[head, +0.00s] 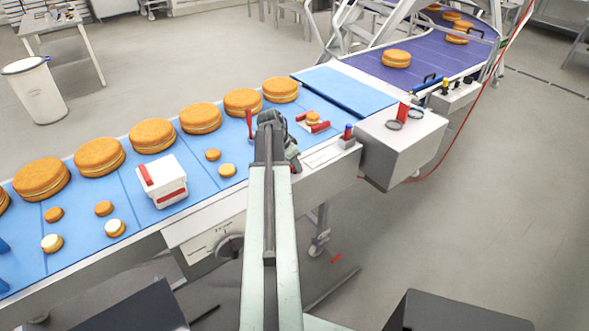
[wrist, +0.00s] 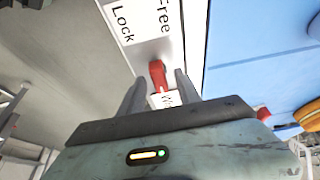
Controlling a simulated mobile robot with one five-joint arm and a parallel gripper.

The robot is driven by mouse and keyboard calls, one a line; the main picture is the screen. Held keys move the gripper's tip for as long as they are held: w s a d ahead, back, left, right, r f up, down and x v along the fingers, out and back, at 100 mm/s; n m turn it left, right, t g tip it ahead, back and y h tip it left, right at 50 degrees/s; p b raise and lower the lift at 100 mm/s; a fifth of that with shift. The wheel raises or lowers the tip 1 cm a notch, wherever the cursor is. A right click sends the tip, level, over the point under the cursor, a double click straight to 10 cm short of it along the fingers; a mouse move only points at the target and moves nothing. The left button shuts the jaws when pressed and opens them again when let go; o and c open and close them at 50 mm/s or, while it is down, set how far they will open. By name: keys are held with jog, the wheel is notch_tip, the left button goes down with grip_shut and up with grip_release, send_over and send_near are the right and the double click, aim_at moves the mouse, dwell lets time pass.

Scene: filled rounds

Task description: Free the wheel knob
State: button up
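In the wrist view, a red lever (wrist: 158,76) stands on a white plate (wrist: 143,48) printed with "Free" at the right and "Lock" at the left. My gripper (wrist: 160,82) is open, with one finger on each side of the lever. Gaps show beside the lever, so the fingers look apart from it. I cannot tell which word the lever points to. In the head view, my gripper (head: 272,122) is over the belt's near edge, and the lever cannot be made out there. A dark round wheel knob (head: 230,247) sits on the conveyor's front side, partly hidden by my arm.
The blue belt (head: 130,190) carries several large and small filled rounds. A white box with red strips (head: 163,181) stands on it. The floor at the right is clear.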

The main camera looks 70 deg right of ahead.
jog(key=shift+r, duration=0.1)
jog(key=shift+s, duration=0.1)
grip_shut()
jog(key=shift+n, duration=0.3)
jog(key=n+t, duration=0.1)
jog(key=n, duration=0.3)
jog(key=shift+s+a+t+h, duration=0.1)
jog(key=shift+s+t+h, duration=0.05)
jog(key=shift+t+h, duration=0.2)
jog(key=n+t, duration=0.2)
jog(key=n, duration=0.3)
jog(key=shift+s, duration=0.1)
jog(key=n, duration=0.2)
jog(key=n+t+y, duration=0.1)
jog(key=n, duration=0.1)
jog(key=shift+s+t, duration=0.1)
jog(key=shift+t, duration=0.15)
jog(key=shift+d+n+t+y, duration=0.1)
jog(key=shift+n+t+y, duration=0.2)
jog(key=shift+n, duration=0.8)
jog(key=shift+d+n+t+y, duration=0.1)
jog(key=shift+n+t+y, duration=0.15)
jog(key=shift+n, duration=0.85)
